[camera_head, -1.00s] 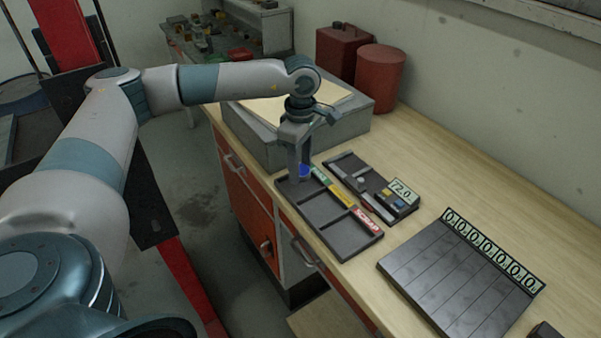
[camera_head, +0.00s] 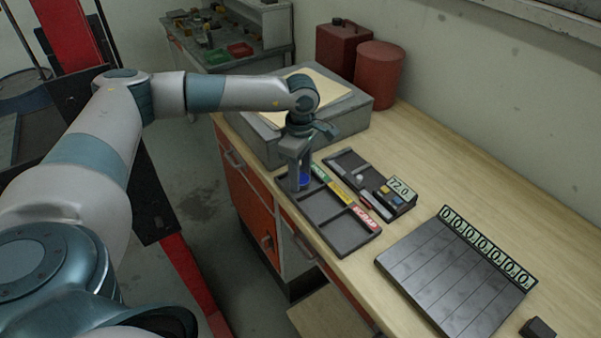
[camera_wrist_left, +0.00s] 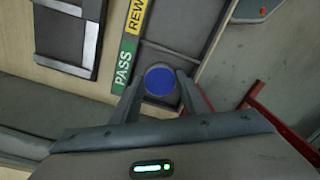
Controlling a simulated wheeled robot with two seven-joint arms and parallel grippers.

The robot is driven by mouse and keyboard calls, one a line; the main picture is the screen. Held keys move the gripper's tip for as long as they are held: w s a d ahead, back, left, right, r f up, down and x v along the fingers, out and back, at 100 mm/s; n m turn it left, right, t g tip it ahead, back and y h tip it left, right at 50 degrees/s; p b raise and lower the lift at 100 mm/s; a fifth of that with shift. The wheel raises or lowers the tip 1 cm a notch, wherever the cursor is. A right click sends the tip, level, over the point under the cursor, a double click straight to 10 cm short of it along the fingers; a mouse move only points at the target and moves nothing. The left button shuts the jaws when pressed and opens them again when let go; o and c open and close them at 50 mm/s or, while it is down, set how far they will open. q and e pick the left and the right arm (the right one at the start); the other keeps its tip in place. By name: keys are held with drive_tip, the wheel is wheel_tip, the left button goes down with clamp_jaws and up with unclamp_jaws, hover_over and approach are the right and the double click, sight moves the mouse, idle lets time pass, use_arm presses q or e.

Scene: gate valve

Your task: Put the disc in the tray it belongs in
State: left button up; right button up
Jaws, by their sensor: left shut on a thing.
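The disc (camera_wrist_left: 159,81) shows a round blue face in the left wrist view, between the fingers of my left gripper (camera_wrist_left: 160,88). My left gripper (camera_head: 300,184) is shut on it and points down at the far compartment of the dark sorting tray (camera_head: 338,238), the one beside the green PASS label (camera_wrist_left: 123,65). I cannot tell whether the disc touches the tray floor. The yellow label (camera_head: 340,191) marks the middle compartment, and the red SCRAP label (camera_head: 366,216) the near one. My right gripper is not in view.
A gauge unit (camera_head: 402,192) reading 72.0 stands right of the tray. A slatted dark panel (camera_head: 450,275) with a row of zeros lies nearer. A grey surface block (camera_head: 345,120), red can (camera_head: 341,50) and red cylinder (camera_head: 379,75) stand behind.

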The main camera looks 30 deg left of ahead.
sight(301, 179)
use_arm(q)
drive_tip(key=shift+f, duration=0.1)
drive_tip(key=o, duration=1.1)
drive_tip(key=shift+o, duration=0.2)
drive_tip(key=shift+r, duration=0.2)
drive_tip(key=shift+r+b, duration=0.3)
drive_tip(key=shift+b, duration=0.05)
wheel_tip(301, 179, up, 11)
drive_tip(key=b, duration=0.4)
drive_tip(key=shift+r, duration=0.15)
